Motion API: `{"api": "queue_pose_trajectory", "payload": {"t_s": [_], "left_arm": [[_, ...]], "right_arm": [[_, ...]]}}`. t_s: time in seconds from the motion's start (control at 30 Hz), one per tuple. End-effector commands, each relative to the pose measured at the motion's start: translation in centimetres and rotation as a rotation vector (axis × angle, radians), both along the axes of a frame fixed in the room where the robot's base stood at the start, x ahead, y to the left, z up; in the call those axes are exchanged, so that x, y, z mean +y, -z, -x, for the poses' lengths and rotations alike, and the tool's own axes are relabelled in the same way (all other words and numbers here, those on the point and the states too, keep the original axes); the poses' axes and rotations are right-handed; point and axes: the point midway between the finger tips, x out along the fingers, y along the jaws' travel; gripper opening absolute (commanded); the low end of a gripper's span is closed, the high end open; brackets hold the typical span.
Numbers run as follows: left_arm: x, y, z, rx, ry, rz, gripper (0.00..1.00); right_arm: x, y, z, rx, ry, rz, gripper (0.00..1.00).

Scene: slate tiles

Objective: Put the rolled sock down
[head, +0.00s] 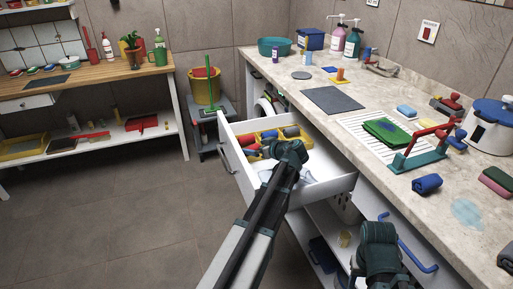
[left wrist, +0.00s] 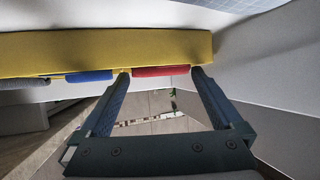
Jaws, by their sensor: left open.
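The open drawer (head: 330,186) holds a yellow divided tray (head: 240,149) with several coloured rolls in it. In the left wrist view the tray's yellow wall (left wrist: 60,50) crosses the top. A red roll, which looks like the rolled sock (left wrist: 160,71), shows at its edge, beside a blue roll (left wrist: 90,76) and a grey roll (left wrist: 25,82). My left gripper (left wrist: 160,72) is open, with its fingertips on either side of the red roll. In the head view my left gripper (head: 285,168) is over the drawer and hides part of the tray. My right arm shows at bottom right; its fingers are hidden.
A yellow bucket (head: 205,88) stands behind the drawer. Floor at left is clear.

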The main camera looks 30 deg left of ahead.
Motion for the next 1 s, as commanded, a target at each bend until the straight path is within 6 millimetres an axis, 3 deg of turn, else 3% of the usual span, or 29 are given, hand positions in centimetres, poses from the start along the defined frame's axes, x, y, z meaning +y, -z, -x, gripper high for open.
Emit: {"api": "queue_pose_trajectory", "payload": {"t_s": [0.6,1.0], "left_arm": [[-8.7,-5.0,3.7,0.0,0.003,-0.001,1.0],[-10.0,-5.4,4.2,0.0,0.0,-0.001,1.0]], "right_arm": [[0.0,-5.0,0.0,0.0,0.0,0.0,0.5],[0.0,-5.4,0.0,0.0,0.0,0.0,0.5]]}}
